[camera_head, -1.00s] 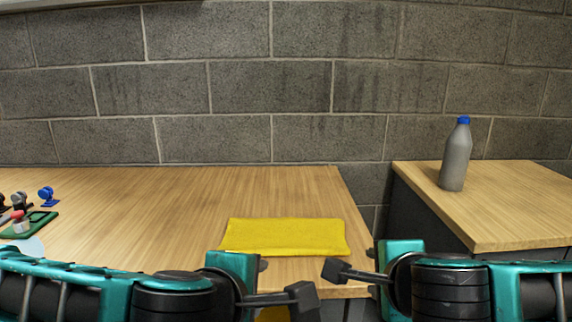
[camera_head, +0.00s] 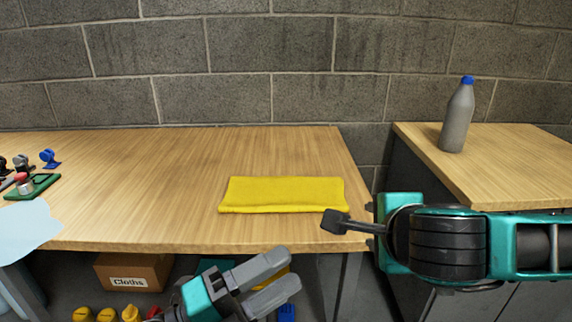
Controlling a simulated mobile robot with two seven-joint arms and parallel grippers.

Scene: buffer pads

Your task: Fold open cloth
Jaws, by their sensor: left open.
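A yellow cloth (camera_head: 283,193) lies on the wooden table (camera_head: 160,190) near its right end, in the head view. It is a wide, neat rectangle with its long front edge along the table's front side. It looks thick at the front edge, but I cannot tell how many layers it has. My left gripper (camera_head: 290,268) is in front of the table's front edge and below the cloth in the picture. Its two grey fingers are apart, with nothing between them, and do not touch the cloth.
A grey bottle (camera_head: 457,118) with a blue cap stands on the side table (camera_head: 500,180) at right, across a gap. Small parts and a green plate (camera_head: 33,187) lie at far left, beside a pale blue sheet (camera_head: 25,230). A box marked Cloths (camera_head: 132,272) is under the table.

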